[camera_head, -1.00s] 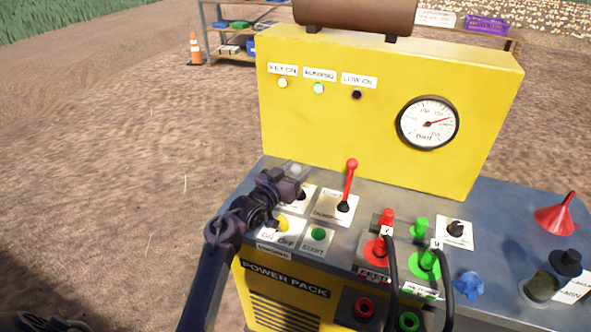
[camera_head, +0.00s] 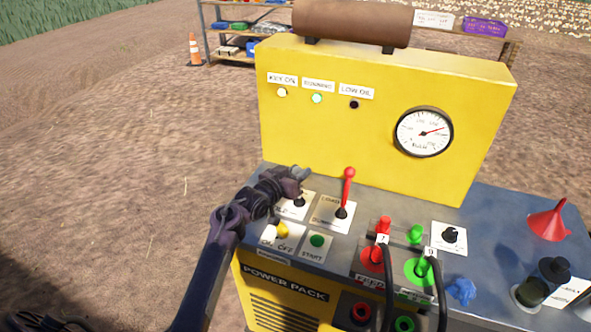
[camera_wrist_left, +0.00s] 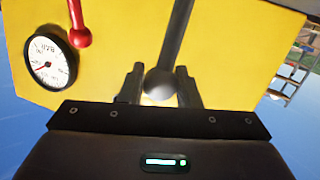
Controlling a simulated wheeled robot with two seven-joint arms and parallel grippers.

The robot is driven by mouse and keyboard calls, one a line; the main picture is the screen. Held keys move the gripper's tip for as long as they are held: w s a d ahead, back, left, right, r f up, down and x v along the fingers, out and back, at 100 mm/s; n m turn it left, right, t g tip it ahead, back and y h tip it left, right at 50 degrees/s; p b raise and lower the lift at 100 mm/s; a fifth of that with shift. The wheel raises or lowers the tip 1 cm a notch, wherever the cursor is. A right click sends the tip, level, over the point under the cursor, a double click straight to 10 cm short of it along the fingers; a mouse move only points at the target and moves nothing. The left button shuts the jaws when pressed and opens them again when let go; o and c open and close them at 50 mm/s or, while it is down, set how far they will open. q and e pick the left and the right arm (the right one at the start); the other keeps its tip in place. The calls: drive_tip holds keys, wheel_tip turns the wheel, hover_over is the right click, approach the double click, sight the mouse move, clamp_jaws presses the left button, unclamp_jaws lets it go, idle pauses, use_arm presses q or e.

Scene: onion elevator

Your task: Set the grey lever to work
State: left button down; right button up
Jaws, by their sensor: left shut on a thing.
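The grey lever stands on the power pack's panel, left of the red lever (camera_head: 348,185). In the left wrist view its rod and round grey knob (camera_wrist_left: 160,84) lie between the two dark fingers of my left gripper (camera_wrist_left: 161,88). In the head view my left gripper (camera_head: 301,173) is over the panel's back left part, shut on the lever's knob. The gripper hides most of the lever there; its dark base shows on a white label (camera_head: 292,213). My right gripper is not in view.
A yellow ON/OFF switch (camera_head: 283,230) and a green START button (camera_head: 317,240) sit just in front. Red and green hose couplings, a blue cap (camera_head: 462,291) and a red funnel (camera_head: 549,220) are to the right. The yellow upright panel (camera_head: 310,130) with gauge (camera_head: 424,132) rises behind.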

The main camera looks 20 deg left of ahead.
use_arm(q)
drive_tip(key=shift+w+a+f+n+g+p, duration=0.15)
drive_tip(key=shift+w+g+p, duration=0.3)
drive_tip(key=shift+w+g, duration=0.7)
drive_tip(key=shift+w+f+n+g+p, duration=0.15)
drive_tip(key=shift+w+g+p, duration=0.4)
drive_tip(key=shift+w, duration=1.1)
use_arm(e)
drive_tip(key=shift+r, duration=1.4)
use_arm(q)
drive_tip(key=shift+r, duration=0.1)
drive_tip(key=c, duration=1.5)
unclamp_jaws()
drive_tip(key=o, duration=0.4)
drive_tip(key=shift+w, duration=0.15)
